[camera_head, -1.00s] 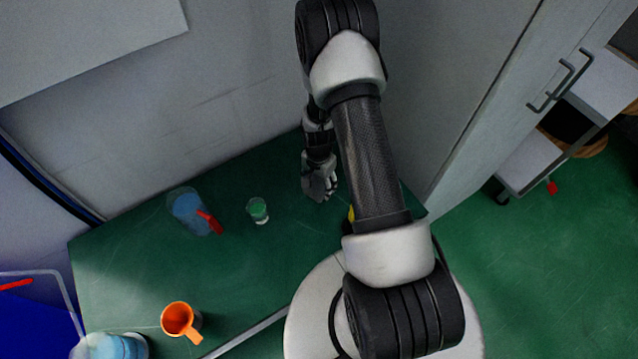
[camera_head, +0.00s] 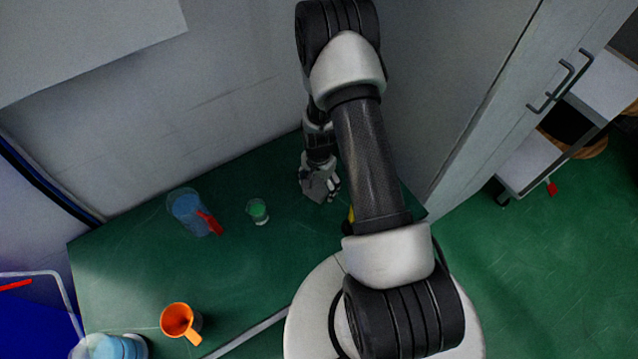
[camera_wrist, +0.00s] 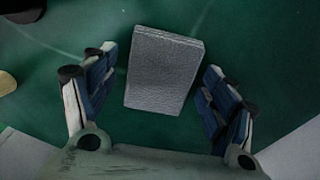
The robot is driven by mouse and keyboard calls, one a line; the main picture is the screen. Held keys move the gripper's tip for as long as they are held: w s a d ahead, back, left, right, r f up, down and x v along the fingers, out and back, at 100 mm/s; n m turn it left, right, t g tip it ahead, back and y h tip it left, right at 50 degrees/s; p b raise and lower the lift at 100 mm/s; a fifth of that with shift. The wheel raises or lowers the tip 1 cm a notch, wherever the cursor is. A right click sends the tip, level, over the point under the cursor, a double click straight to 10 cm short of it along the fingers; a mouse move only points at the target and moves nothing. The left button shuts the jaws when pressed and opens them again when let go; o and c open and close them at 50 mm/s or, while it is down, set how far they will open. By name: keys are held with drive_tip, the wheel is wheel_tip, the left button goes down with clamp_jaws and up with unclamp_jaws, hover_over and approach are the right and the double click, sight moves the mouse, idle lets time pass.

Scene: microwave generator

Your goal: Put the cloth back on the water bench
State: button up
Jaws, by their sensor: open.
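A grey, textured, flat rectangular piece, which looks like the folded cloth (camera_wrist: 163,72), lies on the green bench top (camera_head: 150,270). It shows in the wrist view between the two fingers of my gripper (camera_wrist: 160,66). The fingers are spread, one on each side of it, with green showing in the gaps. I cannot tell how far the fingertips are above the bench. In the head view my gripper (camera_head: 320,187) is low over the back right of the bench, and the cloth is hidden there.
A blue pitcher with a red handle (camera_head: 188,212) and a small glass with green (camera_head: 258,211) stand left of my gripper. An orange mug (camera_head: 178,320) is at the front left. A yellow item (camera_head: 351,214) is partly behind my arm. A grey cabinet (camera_head: 470,90) stands to the right.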

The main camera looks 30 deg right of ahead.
wheel_tip(320, 180, up, 12)
drive_tip(key=p, duration=0.3)
wheel_tip(320, 180, up, 13)
drive_tip(key=n+t, duration=0.1)
drive_tip(key=n, duration=0.2)
hover_over(319, 185)
drive_tip(key=a, duration=0.3)
wheel_tip(319, 185, up, 9)
drive_tip(key=s+a+n+t, duration=0.1)
drive_tip(key=s+a+n, duration=0.1)
drive_tip(key=s+a, duration=0.1)
drive_tip(key=s+a+r+n+t, duration=0.1)
drive_tip(key=s+a+r+n, duration=0.2)
drive_tip(key=s+r, duration=0.3)
drive_tip(key=s+a+r+n+t, duration=0.1)
drive_tip(key=s+a+r+n, duration=0.2)
drive_tip(key=s, duration=0.7)
wheel_tip(319, 185, up, 4)
drive_tip(key=shift+s+a+f+n+t, duration=0.2)
drive_tip(key=shift+s+n+t, duration=0.15)
drive_tip(key=shift+n, duration=0.75)
wheel_tip(319, 185, down, 3)
drive_tip(key=b, duration=0.3)
drive_tip(key=shift+r, duration=0.1)
